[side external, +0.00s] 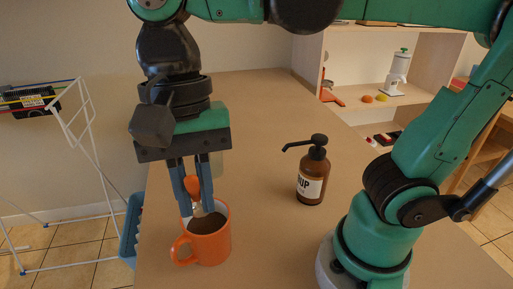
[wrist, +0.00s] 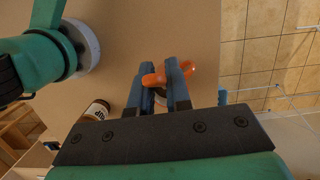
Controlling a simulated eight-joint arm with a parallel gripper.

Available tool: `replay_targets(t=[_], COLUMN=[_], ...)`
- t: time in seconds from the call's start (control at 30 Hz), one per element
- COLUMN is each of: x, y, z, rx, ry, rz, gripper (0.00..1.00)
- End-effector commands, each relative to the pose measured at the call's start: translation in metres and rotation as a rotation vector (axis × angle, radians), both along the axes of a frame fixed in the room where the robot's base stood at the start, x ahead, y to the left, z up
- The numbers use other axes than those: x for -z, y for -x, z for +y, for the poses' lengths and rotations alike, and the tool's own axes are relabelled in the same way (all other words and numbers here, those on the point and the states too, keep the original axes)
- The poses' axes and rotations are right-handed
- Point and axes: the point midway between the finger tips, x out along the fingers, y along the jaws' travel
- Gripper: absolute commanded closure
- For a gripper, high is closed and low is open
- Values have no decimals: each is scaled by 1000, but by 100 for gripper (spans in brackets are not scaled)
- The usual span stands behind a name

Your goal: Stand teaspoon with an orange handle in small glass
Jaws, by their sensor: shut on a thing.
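In the side view, my gripper (side external: 197,205) points down and is shut on the teaspoon's orange handle (side external: 193,185). The spoon's lower end is at the far rim of an orange mug (side external: 211,247) with brown contents; I cannot tell whether it is inside or behind. A faint, pale, see-through shape (side external: 216,164) behind my gripper may be the small glass, mostly hidden. In the wrist view, orange shows between and beside my gripper's fingers (wrist: 163,72); I cannot clearly separate handle from mug there.
A brown pump bottle (side external: 312,178) stands on the table (side external: 262,120), right of the mug; it also shows in the wrist view (wrist: 97,110). A white drying rack (side external: 80,130) stands off the table's left side. Shelves (side external: 395,60) are at the back right. The table between mug and bottle is clear.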

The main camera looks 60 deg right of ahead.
Motion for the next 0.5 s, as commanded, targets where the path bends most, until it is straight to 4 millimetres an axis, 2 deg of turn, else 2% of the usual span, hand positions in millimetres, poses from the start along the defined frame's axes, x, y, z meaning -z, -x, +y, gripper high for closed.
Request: replay_targets(t=[0.37,0.5], x=[0,-1], y=[-1,-17], z=[0,-5], rx=[6,104], ry=[-1,-20], rz=[2,20], gripper=[100,100])
